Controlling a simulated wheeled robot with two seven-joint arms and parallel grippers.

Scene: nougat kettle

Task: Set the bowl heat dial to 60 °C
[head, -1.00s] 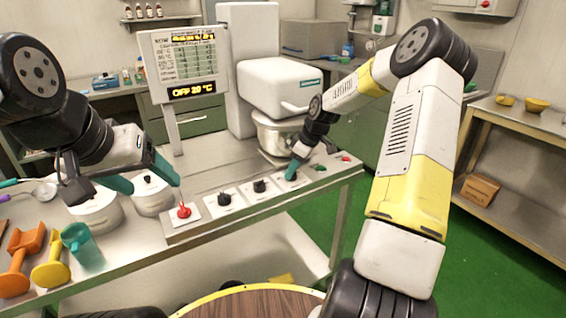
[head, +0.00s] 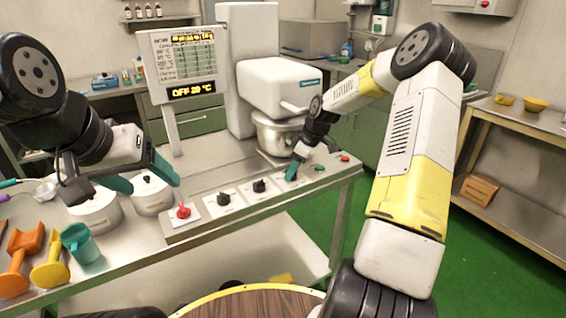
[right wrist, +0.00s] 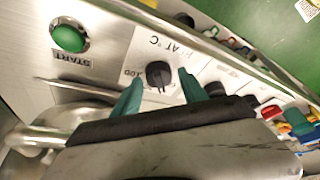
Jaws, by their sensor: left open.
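The bowl heat dial (right wrist: 158,74) is a small black knob on a white plate marked "HEAT °C" in the right wrist view. My right gripper (right wrist: 161,78) is open, with a teal finger on either side of the dial and gaps to it. In the head view my right gripper (head: 291,171) is at the right end of the dial row and largely hides this dial. The display (head: 192,90) reads "OFF 20 °C" in its lower line. My left gripper (head: 142,178) is open and empty, above the white-lidded pots.
Two other black dials (head: 224,198) (head: 259,186) and a red knob (head: 183,211) sit left along the panel. A green START button (right wrist: 68,38) is beside the heat dial. The mixer's steel bowl (head: 275,133) stands behind.

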